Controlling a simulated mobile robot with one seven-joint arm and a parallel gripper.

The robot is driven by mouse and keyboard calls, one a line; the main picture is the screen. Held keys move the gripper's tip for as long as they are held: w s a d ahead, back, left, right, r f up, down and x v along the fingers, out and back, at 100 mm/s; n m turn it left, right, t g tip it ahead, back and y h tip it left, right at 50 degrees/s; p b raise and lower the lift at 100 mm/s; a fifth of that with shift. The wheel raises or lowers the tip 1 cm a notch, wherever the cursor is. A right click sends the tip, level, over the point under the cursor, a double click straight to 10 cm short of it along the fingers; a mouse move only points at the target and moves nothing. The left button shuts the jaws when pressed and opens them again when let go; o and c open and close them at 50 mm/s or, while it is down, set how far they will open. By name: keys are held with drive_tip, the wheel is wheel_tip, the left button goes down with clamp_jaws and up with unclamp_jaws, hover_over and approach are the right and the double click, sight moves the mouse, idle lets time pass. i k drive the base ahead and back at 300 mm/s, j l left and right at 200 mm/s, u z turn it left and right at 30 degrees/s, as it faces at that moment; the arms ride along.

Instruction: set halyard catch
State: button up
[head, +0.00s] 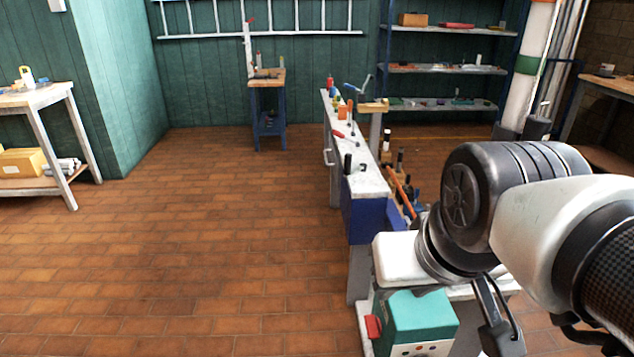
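I cannot pick out a halyard catch in the head view. A thick white post (522,95) with a green band and an orange band stands at the back right; I cannot tell whether it is the mast. My arm (530,205) comes in from the right, over the near end of the benches. A dark part (502,338) hangs below its wrist. I cannot make out fingertips or anything held, as the wrist area is partly hidden by the arm itself.
A teal box (418,318) with a red part stands below my arm. A long narrow bench (368,180) carries small tools and bottles. Behind are a small stand (268,83), shelves (445,69) and a wall ladder (265,36). A table (35,97) stands left. The brick floor (215,250) between is clear.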

sight(374, 326)
drive_tip(key=i+j, duration=0.1)
drive_tip(key=j, duration=1)
drive_tip(key=j+z, duration=0.1)
drive_tip(key=z, duration=0.35)
drive_tip(key=j+z, duration=0.1)
drive_tip(key=z, duration=0.3)
drive_tip(key=j+z, duration=0.1)
drive_tip(key=z, duration=0.35)
drive_tip(key=j+z, duration=0.15)
drive_tip(key=z, duration=0.3)
